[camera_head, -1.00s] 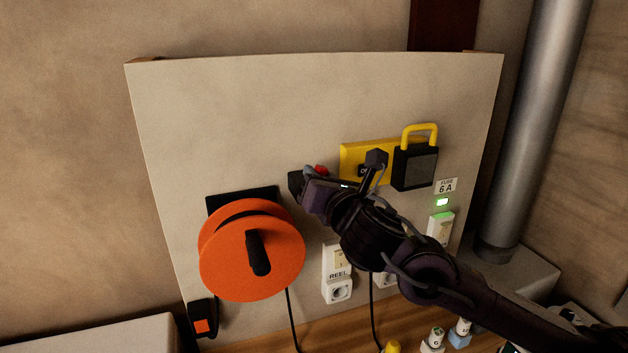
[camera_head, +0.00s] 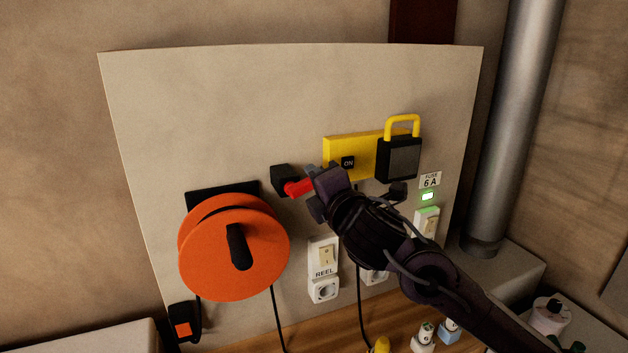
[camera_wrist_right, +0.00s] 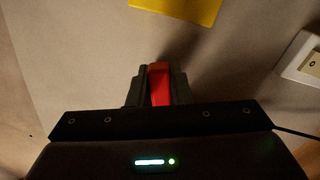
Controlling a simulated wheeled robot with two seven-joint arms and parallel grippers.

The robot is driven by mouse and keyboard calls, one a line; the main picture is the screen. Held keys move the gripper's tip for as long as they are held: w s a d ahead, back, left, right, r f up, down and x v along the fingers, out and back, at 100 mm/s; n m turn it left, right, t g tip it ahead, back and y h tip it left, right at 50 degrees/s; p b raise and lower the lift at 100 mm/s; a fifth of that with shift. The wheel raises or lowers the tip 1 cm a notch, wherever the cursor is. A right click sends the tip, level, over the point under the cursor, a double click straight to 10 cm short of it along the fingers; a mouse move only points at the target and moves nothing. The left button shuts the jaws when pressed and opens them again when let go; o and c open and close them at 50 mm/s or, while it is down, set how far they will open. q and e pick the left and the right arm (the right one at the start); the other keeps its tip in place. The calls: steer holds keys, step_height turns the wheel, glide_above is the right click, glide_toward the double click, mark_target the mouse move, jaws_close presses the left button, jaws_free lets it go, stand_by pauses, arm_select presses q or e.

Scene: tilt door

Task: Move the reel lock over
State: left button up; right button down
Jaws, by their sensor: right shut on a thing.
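The reel lock is a red lever (camera_head: 298,187) on a black block (camera_head: 282,180), fixed to the panel right of the orange reel (camera_head: 232,255). The lever slopes down to the right from the block in the head view. My right gripper (camera_head: 316,186) is shut on the lever's outer end. In the right wrist view the red lever (camera_wrist_right: 159,84) stands between the two dark fingers of my right gripper (camera_wrist_right: 157,88). The fingers hide part of the lever's end. My left gripper is out of view.
A yellow plate (camera_head: 352,157) with an ON switch and a yellow-shackled padlock (camera_head: 400,155) sits just above right. A REEL socket (camera_head: 323,288) and a fuse unit (camera_head: 426,222) are lower on the panel (camera_head: 215,110). A metal pipe (camera_head: 510,130) stands at right.

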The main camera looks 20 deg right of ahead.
steer(key=shift+d+f+m, duration=0.1)
steer(key=shift+f+m, duration=0.3)
steer(key=shift+m, duration=0.5)
steer(key=c, duration=1.3)
jaws_free()
steer(key=s+b, duration=0.1)
steer(key=s, duration=0.6)
steer(key=shift+s+d, duration=0.15)
steer(key=shift+s, duration=0.25)
steer(key=shift+f, duration=0.1)
